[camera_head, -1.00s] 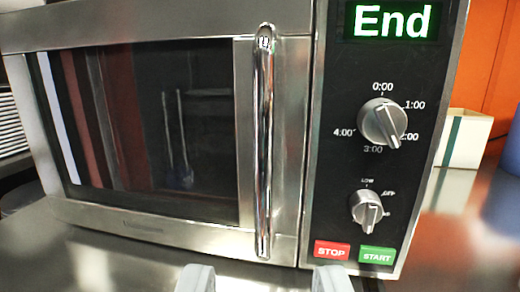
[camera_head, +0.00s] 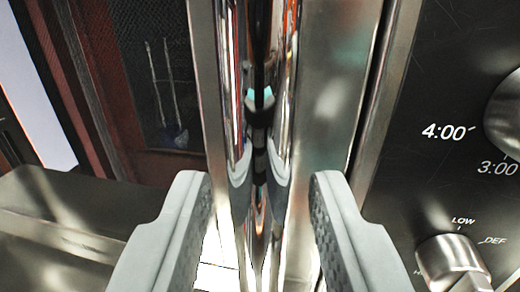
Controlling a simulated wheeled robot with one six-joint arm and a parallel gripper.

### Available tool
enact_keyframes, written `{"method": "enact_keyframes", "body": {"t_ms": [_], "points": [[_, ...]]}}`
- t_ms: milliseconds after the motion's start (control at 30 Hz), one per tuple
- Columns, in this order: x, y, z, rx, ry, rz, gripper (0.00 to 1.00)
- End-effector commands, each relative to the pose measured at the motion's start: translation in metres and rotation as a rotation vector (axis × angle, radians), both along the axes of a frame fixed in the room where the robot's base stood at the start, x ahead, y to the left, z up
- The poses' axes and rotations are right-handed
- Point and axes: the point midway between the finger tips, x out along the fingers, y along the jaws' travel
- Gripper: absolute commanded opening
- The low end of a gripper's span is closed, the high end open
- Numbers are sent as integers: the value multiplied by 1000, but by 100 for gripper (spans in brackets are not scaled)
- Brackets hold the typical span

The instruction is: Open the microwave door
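The microwave door (camera_head: 330,75) fills the left and middle of the view, with its dark glass window (camera_head: 150,80) at the left. The door looks shut against the control panel. The vertical chrome handle (camera_head: 262,120) stands upright in the middle of the view, very close. My gripper (camera_head: 262,190) is open, with one grey finger to the left of the handle and one to the right. Gaps show between the handle and both fingers. Whether the fingertips reach around the bar in depth is hard to tell.
The black control panel (camera_head: 430,175) lies to the right, with a timer dial (camera_head: 508,115) partly cut off and a lower knob (camera_head: 450,262) close to the right finger. The handle's ends are out of view.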

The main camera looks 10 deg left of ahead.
Motion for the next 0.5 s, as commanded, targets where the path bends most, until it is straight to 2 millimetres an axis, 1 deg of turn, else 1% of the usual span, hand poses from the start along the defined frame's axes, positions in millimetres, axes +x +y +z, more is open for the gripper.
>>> {"method": "enact_keyframes", "body": {"t_ms": [100, 200, 467, 500], "points": [[7, 1, 0, 0, 0, 0, 34], [10, 2, 0, 0, 0, 0, 34], [10, 2, 0, 0, 0, 0, 34], [10, 2, 0, 0, 0, 0, 26]]}}
